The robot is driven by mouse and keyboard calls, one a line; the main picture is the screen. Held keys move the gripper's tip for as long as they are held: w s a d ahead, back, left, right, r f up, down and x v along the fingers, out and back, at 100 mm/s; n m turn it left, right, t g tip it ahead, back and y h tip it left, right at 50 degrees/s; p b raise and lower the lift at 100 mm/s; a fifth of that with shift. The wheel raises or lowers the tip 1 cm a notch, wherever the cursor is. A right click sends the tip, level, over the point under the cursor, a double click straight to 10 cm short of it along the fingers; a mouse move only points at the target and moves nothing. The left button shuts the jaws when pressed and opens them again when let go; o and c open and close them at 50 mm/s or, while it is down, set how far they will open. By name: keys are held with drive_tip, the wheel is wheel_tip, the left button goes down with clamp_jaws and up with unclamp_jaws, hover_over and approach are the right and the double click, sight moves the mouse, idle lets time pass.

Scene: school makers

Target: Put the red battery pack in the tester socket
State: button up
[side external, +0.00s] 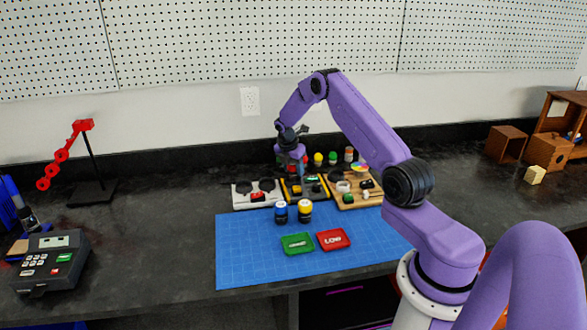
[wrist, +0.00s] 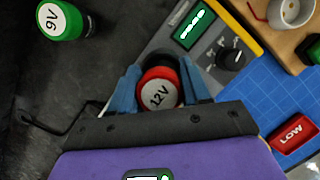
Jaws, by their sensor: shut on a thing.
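My gripper (wrist: 162,85) is shut on the red battery pack (wrist: 160,90), a red cylinder with a white "12V" top, one blue finger on each side of it. The pack looks upright over the near-left part of the tester (wrist: 218,32). The tester is grey and yellow, with a lit green display and a black dial. Its socket is hidden under the pack and fingers, so I cannot tell whether the pack is seated or above it. In the side view my gripper (side external: 291,160) is low over the tester (side external: 292,193) and largely hides the pack.
A green "9V" battery (wrist: 62,20) stands to the left in the wrist view. Blue (side external: 281,212) and yellow (side external: 304,210) batteries stand before the tester. Green (side external: 296,250) and red "LOW" (side external: 333,243) trays lie on the blue mat (side external: 245,262). A wooden board (side external: 375,200) adjoins the tester.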

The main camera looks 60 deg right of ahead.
drive_tip(key=shift+f, duration=0.6)
drive_tip(key=o, duration=0.9)
drive_tip(key=v, duration=1.1)
idle(0.3)
drive_tip(key=shift+a, duration=0.1)
